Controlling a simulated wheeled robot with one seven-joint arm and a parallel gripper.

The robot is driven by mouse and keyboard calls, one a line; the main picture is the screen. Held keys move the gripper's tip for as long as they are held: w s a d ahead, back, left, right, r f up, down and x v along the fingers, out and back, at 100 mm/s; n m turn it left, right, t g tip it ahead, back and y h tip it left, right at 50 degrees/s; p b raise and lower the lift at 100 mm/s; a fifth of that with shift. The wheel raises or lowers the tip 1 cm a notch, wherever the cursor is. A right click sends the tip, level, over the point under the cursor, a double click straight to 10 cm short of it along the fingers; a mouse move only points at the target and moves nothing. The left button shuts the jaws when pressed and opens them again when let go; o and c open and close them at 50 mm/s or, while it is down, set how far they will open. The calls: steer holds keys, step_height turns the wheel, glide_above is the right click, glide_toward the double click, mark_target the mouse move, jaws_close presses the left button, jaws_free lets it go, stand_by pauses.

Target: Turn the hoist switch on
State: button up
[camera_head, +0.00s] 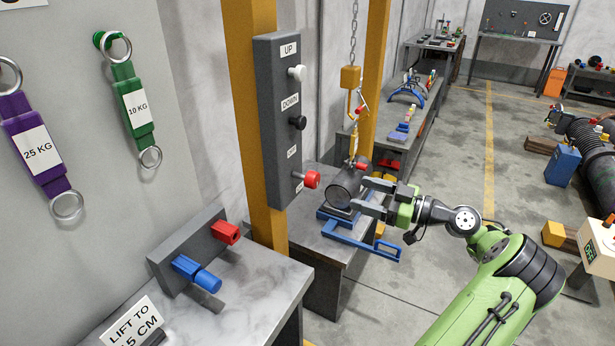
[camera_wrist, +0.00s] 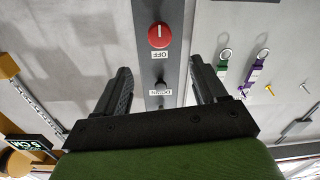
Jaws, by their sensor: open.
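The grey hoist control panel (camera_head: 282,120) hangs on a yellow post, with a white UP button (camera_head: 297,73), a black DOWN button (camera_head: 298,123) and a red rotary switch (camera_head: 312,179) near its bottom. The wrist view shows the panel upside down: the red switch (camera_wrist: 160,35) has a short white mark, an OFF label (camera_wrist: 160,54) lies between it and the black button (camera_wrist: 161,84). My gripper (camera_head: 362,194) is open and empty, facing the panel, right of the red switch and apart from it. In the wrist view the fingers (camera_wrist: 160,70) are spread either side of the panel.
A chain hoist hook (camera_head: 351,77) hangs behind, above a dark cylinder (camera_head: 345,184) on a blue stand (camera_head: 350,237). A bench with red and blue handles (camera_head: 196,273) is at lower left. Green and purple weights (camera_head: 135,105) hang on the left wall.

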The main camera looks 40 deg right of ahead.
mark_target(317, 180)
steer(key=b+x, duration=0.2)
steer(key=x, duration=1.2)
steer(key=shift+f, duration=0.1)
steer(key=c, duration=1)
